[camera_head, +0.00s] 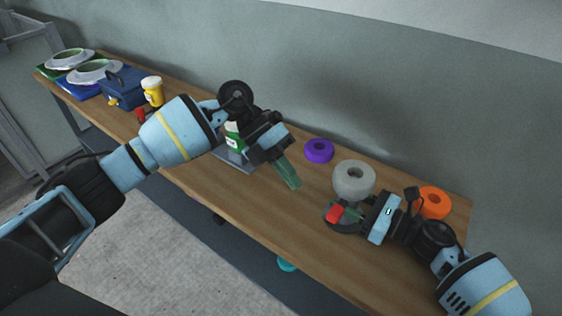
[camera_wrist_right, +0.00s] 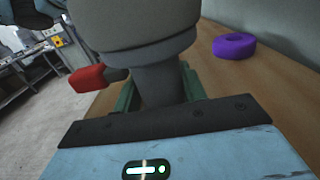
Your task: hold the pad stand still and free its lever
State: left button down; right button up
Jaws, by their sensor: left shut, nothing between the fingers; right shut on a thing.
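The pad stand (camera_head: 353,179) has a round grey head, seen in the head view on the right part of the bench. In the right wrist view its wide head (camera_wrist_right: 135,30) sits on a narrower neck. Its red lever (camera_head: 335,213) sticks out sideways, to the left of the neck in the right wrist view (camera_wrist_right: 88,78). My right gripper (camera_head: 347,215) is shut on the neck, with green fingers on both sides. My left gripper (camera_head: 290,178) is shut and empty above the bench, left of the stand and apart from the lever. My right gripper partly hides the stand's lower part.
A purple ring (camera_head: 319,151) lies behind the stand, an orange ring (camera_head: 434,202) to its right. A green and white container (camera_head: 234,137) stands behind my left arm. A blue box (camera_head: 122,88) and a yellow tub (camera_head: 153,91) are far left. The wooden bench (camera_head: 290,222) is clear in front.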

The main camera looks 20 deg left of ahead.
aim_at(336, 215)
pick_arm(q)
jog(key=s+d+f, duration=0.2)
jog(key=d, duration=0.4)
jog(key=shift+d+f, duration=0.25)
jog(key=shift+s+d, duration=0.1)
jog(key=shift+s, duration=0.05)
jog(key=s+d+n+t, duration=0.1)
jog(key=n, duration=0.1)
jog(key=s+d+n+t, duration=0.1)
jog(key=n+t, duration=0.1)
jog(key=shift+d, duration=0.15)
jog(key=shift+s+d, duration=0.2)
jog(key=shift+d, duration=0.55)
jog(key=shift+w+a+t, duration=0.15)
jog(key=shift+t, duration=0.15)
